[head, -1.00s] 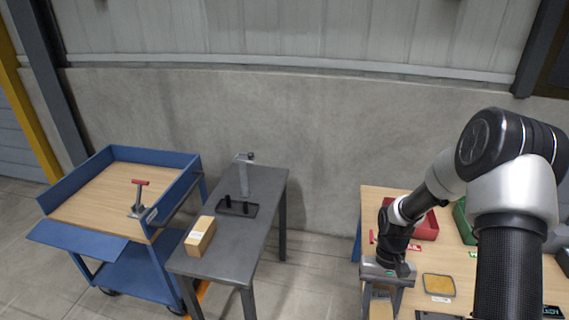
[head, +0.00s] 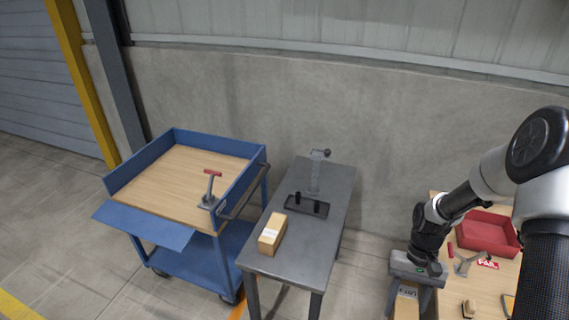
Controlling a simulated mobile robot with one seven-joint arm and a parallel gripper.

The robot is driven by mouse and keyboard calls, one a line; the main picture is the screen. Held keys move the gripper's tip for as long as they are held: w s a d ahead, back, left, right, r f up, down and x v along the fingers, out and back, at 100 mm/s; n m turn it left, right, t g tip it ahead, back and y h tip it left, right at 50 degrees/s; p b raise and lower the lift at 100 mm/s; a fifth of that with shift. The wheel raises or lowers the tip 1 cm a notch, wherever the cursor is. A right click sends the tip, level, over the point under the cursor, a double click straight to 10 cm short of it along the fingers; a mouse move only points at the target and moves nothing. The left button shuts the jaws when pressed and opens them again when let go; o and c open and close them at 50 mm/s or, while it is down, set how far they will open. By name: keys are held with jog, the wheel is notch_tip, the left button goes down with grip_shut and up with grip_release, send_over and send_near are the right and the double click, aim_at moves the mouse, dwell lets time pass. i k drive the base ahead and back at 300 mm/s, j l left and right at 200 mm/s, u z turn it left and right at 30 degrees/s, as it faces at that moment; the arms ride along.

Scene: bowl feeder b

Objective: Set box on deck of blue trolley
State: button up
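The blue trolley (head: 145,232) stands at the left, with a wood-coloured top deck (head: 165,185) inside raised blue walls. A red-handled toggle clamp (head: 210,187) sits at the deck's right front corner; the rest of the deck is bare. My gripper (head: 409,300) is at the lower right, pointing down, right of the grey table. A tan box with a white label (head: 406,291) shows between its fingers, and the gripper looks shut on it. The box's lower part is cut off by the picture's edge. Another tan box (head: 272,233) lies on the grey table.
The grey table (head: 320,240) stands between trolley and gripper. It bears a black fixture with pegs (head: 307,206) and an upright grey stand (head: 316,172). A wooden workbench with a red bin (head: 487,233) is at the right. Floor left of the trolley is clear.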

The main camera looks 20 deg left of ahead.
aim_at(181, 185)
jog(key=i+j, duration=0.1)
jog(key=j, duration=1.35)
jog(key=i+j, duration=0.15)
jog(key=j, duration=0.6)
jog(key=i+j, duration=0.1)
jog(key=j, duration=1.4)
jog(key=i+j, duration=0.15)
jog(key=j, duration=0.55)
jog(key=i+j, duration=0.1)
jog(key=j, duration=0.65)
